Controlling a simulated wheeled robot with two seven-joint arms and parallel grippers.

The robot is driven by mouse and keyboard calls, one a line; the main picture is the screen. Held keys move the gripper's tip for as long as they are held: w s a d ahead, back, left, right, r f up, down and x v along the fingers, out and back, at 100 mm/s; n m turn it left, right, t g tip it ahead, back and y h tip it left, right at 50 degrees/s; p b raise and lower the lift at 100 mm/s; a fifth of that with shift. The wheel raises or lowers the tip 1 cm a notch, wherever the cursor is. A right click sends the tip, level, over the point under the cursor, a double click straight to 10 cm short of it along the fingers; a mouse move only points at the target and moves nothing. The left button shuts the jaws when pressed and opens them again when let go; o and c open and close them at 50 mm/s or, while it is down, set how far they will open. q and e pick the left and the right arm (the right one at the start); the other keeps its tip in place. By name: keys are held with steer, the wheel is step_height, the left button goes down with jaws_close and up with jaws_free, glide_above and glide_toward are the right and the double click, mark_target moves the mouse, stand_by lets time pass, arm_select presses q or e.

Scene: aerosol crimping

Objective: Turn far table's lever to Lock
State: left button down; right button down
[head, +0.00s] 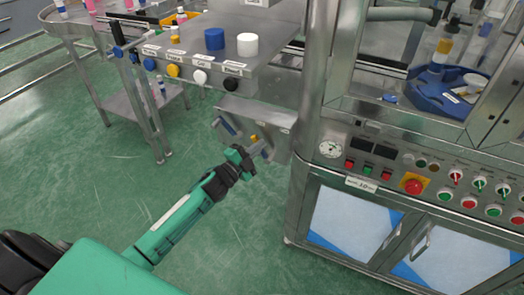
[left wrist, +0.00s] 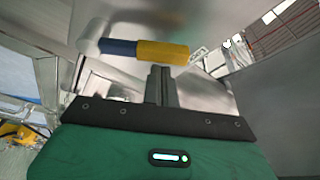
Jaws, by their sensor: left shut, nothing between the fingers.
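The lever handle (left wrist: 145,50), blue at one end and yellow at the other, lies nearly level across the upper part of the left wrist view. In the head view, a small yellow part (head: 253,138) shows at the steel plate (head: 268,118) below the table's edge; the rest of the lever is unclear there. My left gripper (head: 258,149) is at this plate. Its fingers (left wrist: 161,72) are shut and empty, with their tips just below the yellow part in the wrist view. I cannot tell whether they touch it. My right gripper is not in view.
The steel table (head: 192,48) above carries a blue cap (head: 214,39) and a white cap (head: 247,44), with several coloured knobs along its front. A steel machine with a control panel (head: 420,175) stands close on the right. Green floor (head: 110,195) is clear on the left.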

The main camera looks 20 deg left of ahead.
arm_select(q)
steer(key=shift+a+f+n, duration=0.15)
steer(key=shift+a+n, duration=0.2)
steer(key=shift+n, duration=0.25)
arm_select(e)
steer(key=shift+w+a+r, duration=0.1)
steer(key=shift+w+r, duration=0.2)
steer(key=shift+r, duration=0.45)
arm_select(q)
steer(key=shift+d, duration=0.1)
